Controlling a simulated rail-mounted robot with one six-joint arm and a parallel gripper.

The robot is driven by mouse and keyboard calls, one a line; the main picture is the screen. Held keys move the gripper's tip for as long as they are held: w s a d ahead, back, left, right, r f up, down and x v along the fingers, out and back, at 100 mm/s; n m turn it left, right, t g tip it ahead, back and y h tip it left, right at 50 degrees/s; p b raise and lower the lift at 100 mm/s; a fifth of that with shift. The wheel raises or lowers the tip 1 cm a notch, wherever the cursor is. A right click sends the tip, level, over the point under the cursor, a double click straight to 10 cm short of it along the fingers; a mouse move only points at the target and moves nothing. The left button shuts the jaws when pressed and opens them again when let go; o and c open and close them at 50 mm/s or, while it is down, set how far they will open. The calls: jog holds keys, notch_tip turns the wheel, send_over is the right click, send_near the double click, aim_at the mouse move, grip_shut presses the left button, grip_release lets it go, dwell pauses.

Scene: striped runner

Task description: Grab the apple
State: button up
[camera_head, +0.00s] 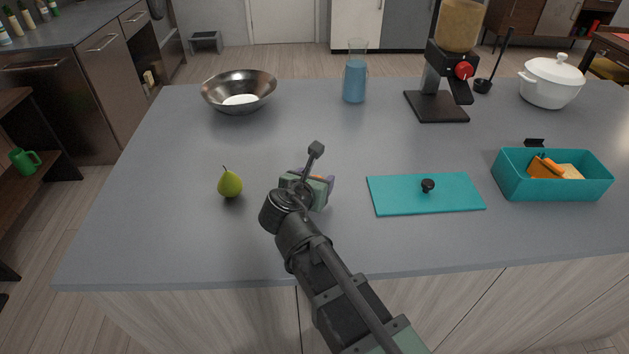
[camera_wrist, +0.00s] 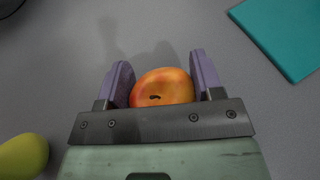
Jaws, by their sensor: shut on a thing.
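An orange-red apple (camera_wrist: 162,87) sits between the two purple fingers of my gripper (camera_wrist: 161,80) in the wrist view. My gripper is shut on it, with a finger on each side. In the head view my gripper (camera_head: 315,184) is low over the grey counter, between the pear and the teal lid. I cannot tell whether the apple touches the counter.
A green pear (camera_head: 230,185) stands left of my gripper. A teal lid (camera_head: 400,197) lies to the right, and a teal box (camera_head: 553,187) with food stands beyond it. A metal bowl (camera_head: 222,103), a blue pitcher (camera_head: 355,80), a dispenser (camera_head: 438,107) and a white pot (camera_head: 549,88) stand behind.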

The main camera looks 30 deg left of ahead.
notch_tip(320, 180, up, 19)
jog(key=p, duration=1.7)
jog(key=shift+f+p, duration=0.15)
jog(key=shift+p, duration=0.2)
